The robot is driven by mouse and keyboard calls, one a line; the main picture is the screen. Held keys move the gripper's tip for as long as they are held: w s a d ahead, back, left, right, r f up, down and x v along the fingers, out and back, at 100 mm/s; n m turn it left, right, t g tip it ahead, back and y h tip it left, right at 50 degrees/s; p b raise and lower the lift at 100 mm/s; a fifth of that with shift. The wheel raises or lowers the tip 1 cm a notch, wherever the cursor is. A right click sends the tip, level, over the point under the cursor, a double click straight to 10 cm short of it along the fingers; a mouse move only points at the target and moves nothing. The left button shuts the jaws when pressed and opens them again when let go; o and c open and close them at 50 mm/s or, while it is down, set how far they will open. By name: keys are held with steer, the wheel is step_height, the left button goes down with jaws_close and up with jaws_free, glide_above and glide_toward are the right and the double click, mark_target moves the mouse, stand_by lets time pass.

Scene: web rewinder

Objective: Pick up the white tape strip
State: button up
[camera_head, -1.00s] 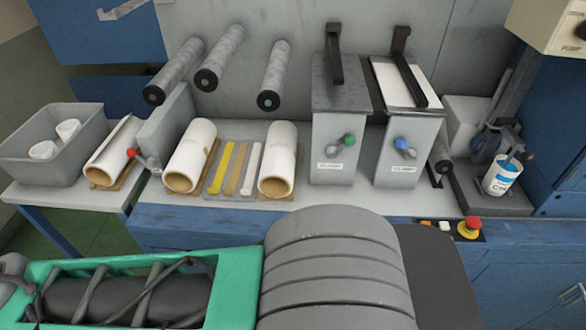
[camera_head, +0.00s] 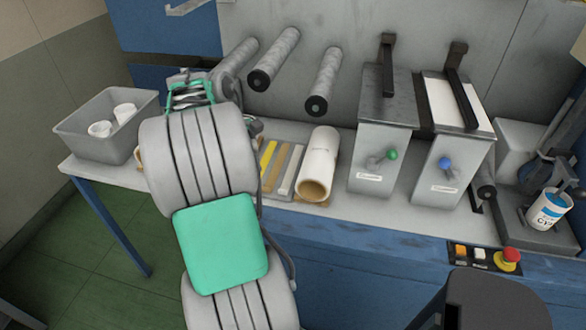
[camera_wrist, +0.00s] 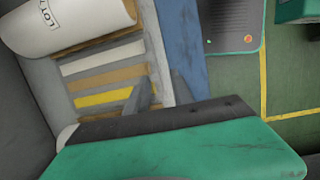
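The white tape strip (camera_head: 289,170) lies flat on a grey plate beside a tan strip (camera_head: 276,168) and a yellow strip (camera_head: 267,158). In the wrist view the white strip (camera_wrist: 103,57) lies past the tan strip and the yellow strip (camera_wrist: 104,98), apart from my gripper (camera_wrist: 140,97).
The white roll (camera_head: 319,160) lies right of the strips and also shows in the wrist view (camera_wrist: 62,22). Two grey boxes with levers (camera_head: 382,150) stand further right. A grey bin (camera_head: 85,125) with white cups is at the left. Grey rollers (camera_head: 324,85) jut out above the strips.

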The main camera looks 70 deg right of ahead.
glide_toward(284, 196)
steer(key=shift+g, duration=0.3)
steer(key=b+x, duration=0.2)
steer(key=x, duration=0.4)
steer(key=shift+w+d+f, duration=0.15)
steer(key=shift+f, duration=0.05)
steer(key=shift+c, duration=0.5)
jaws_close()
